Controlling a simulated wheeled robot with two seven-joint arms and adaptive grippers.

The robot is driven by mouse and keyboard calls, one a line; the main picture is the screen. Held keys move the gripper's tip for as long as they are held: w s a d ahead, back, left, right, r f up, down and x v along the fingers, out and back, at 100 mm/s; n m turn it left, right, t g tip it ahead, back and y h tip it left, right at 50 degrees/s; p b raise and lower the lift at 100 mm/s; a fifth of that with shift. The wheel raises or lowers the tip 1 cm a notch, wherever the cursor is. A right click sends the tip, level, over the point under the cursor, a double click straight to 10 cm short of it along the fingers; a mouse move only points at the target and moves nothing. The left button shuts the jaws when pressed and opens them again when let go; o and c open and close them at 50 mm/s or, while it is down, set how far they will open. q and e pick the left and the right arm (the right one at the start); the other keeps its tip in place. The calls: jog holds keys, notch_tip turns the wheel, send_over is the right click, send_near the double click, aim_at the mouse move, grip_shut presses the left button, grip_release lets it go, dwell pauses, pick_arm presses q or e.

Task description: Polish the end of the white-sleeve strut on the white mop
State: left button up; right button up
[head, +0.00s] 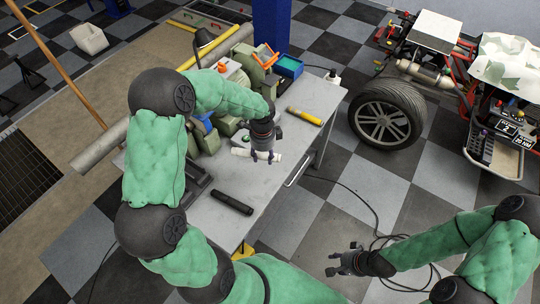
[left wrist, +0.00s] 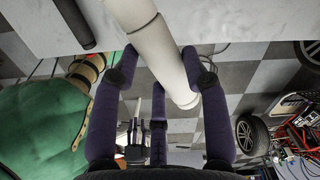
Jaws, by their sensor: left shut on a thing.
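The white-sleeve strut (head: 240,152) is a pale cylinder lying across my left gripper (head: 263,156), low over the front right part of the grey bench. In the left wrist view the strut (left wrist: 152,42) runs between the dark fingers of my left gripper (left wrist: 160,62), which is shut on it. One strut end points down and right, past the fingers, over the floor. My right gripper (head: 345,260) is empty and its fingers look spread, over the floor at lower right. Green machines (head: 262,76) stand at the back of the bench; I cannot clearly make out the white mop.
A black strut (head: 232,203) and a yellow strut (head: 304,116) lie on the bench (head: 262,186). A blue tray (head: 289,66) stands at its back right. A wheeled vehicle (head: 388,112) stands to the right. Cables (head: 372,222) lie on the checkered floor.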

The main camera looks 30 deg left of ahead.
pick_arm(q)
jog(key=a+r+m+p, duration=0.1)
jog(key=m, duration=0.1)
jog(key=a+r+m+p, duration=0.1)
jog(key=a+r+m, duration=0.1)
jog(key=shift+s+a+p, duration=0.25)
jog(key=shift+s+p, duration=0.15)
jog(key=shift+m, duration=0.3)
jog(key=shift+w+a+f+b, duration=0.1)
jog(key=shift+a+f+b, duration=0.25)
jog(key=shift+a, duration=0.5)
jog(key=shift+w+a+f+b, duration=0.1)
jog(key=shift+a+f+b, duration=0.1)
jog(key=shift+a+f, duration=0.45)
jog(key=shift+a+f+b, duration=0.2)
jog(key=shift+a+b, duration=0.1)
jog(key=shift+a, duration=0.7)
jog(key=shift+w+a+f+p, duration=0.15)
jog(key=shift+a+p, duration=0.2)
jog(key=shift+a, duration=1.45)
